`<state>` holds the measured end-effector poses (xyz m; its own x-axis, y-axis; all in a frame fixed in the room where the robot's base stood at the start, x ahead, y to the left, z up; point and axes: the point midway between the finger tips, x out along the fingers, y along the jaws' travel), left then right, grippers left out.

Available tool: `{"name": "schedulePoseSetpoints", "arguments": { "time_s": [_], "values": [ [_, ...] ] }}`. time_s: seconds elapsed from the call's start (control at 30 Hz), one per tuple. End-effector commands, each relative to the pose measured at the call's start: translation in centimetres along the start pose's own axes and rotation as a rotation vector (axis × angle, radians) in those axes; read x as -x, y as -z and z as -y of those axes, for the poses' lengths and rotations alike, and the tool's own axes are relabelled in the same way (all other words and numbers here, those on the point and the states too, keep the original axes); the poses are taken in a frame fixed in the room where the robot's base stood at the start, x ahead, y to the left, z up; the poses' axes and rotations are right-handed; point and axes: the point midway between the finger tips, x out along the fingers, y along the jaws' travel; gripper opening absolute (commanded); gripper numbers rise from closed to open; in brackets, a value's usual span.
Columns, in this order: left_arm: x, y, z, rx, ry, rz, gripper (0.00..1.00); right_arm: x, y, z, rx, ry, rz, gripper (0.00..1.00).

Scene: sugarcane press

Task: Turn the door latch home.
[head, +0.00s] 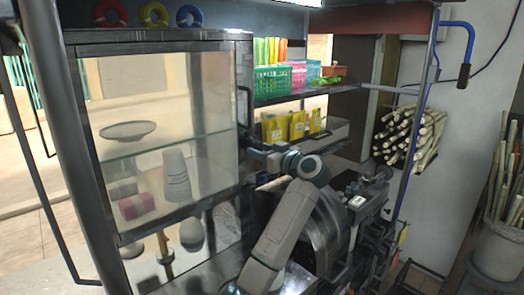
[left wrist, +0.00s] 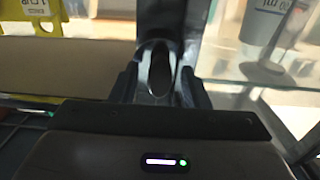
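The glass cabinet door (head: 238,130) has a dark frame and looks shut. A dark bar handle (head: 247,105) stands on its right side. My left gripper (head: 256,152) is at the door's right edge, just below the handle. In the left wrist view its fingers (left wrist: 158,85) point at the dark upright door frame (left wrist: 190,25). A dark rounded part, perhaps the latch (left wrist: 160,68), shows between the fingers. Dark on dark, I cannot tell whether they grip it. The latch's angle is unclear. My right gripper is not in view.
Behind the glass are a grey cup (head: 177,178), a red roll (head: 137,206) and a plate (head: 128,130). Right of the door, shelves hold a green basket (head: 272,80) and yellow packets (head: 276,128). Dark machinery (head: 365,205) stands close right of my arm.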

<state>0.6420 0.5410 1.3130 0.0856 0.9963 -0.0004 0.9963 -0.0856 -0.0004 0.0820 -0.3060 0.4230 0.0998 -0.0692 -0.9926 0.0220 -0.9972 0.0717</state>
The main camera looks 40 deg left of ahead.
Motion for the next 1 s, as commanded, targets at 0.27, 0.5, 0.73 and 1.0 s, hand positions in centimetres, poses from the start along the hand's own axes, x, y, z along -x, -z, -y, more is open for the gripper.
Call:
{"name": "schedulePoseSetpoints", "arguments": {
  "time_s": [0.27,0.5,0.73,1.0],
  "values": [
    [0.03,0.02,0.00,0.000,0.000,0.000,0.01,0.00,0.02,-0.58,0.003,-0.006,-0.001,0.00],
    [0.03,0.03,-0.01,0.033,0.000,0.000,0.01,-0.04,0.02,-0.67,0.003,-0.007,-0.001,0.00],
    [0.04,0.01,-0.04,0.154,0.000,0.000,0.01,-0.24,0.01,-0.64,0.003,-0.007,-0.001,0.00],
    [0.04,-0.04,-0.09,0.396,0.000,0.000,0.01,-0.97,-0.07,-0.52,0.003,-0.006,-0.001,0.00]
  ]
}}
